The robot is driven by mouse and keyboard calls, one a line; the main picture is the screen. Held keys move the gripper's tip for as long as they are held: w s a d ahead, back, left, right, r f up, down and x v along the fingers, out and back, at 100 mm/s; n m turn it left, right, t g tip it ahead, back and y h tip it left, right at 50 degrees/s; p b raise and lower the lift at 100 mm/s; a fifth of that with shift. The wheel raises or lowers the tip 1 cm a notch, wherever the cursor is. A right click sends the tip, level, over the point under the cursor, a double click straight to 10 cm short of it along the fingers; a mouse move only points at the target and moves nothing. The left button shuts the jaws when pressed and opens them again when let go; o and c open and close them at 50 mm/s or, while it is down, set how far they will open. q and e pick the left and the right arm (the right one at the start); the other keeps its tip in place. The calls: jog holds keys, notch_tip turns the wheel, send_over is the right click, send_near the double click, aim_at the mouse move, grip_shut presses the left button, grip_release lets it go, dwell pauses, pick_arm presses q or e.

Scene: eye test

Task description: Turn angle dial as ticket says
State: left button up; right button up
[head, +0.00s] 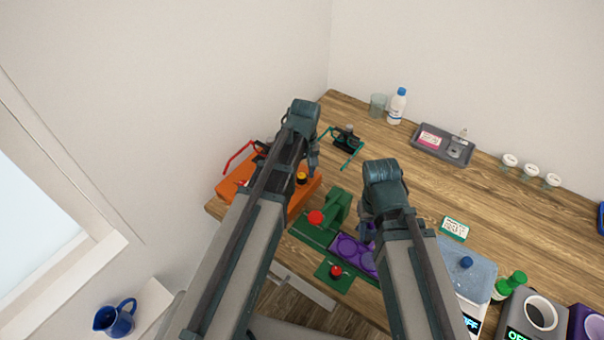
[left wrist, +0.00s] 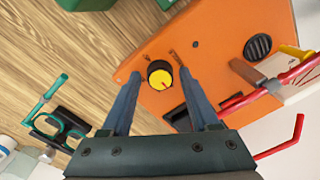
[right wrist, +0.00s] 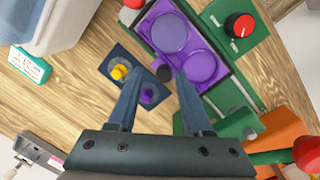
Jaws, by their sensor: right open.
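A dial with a black skirt and yellow cap (left wrist: 159,75) sits on the orange box (left wrist: 215,30); the dial also shows in the head view (head: 301,178). My left gripper (left wrist: 160,76) is open, with one finger on each side of this dial and gaps visible. A red-capped dial (right wrist: 239,26) sits on a green plate (right wrist: 222,12). I cannot tell which is the angle dial. My right gripper (right wrist: 159,76) is open and empty above a small dark-blue plate (right wrist: 124,60).
The small plate carries yellow (right wrist: 120,72) and purple (right wrist: 148,95) knobs. A purple tray (right wrist: 149,20) adjoins green equipment. Teal glasses (head: 347,140) lie behind the orange box. A grey tray (head: 428,150), bottle (head: 397,106) and white-capped jars line the back.

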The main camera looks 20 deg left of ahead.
pick_arm(q)
grip_shut()
jog(key=m, duration=0.4)
jog(key=shift+m, duration=2.6)
jog(key=shift+o, duration=1.1)
grip_release()
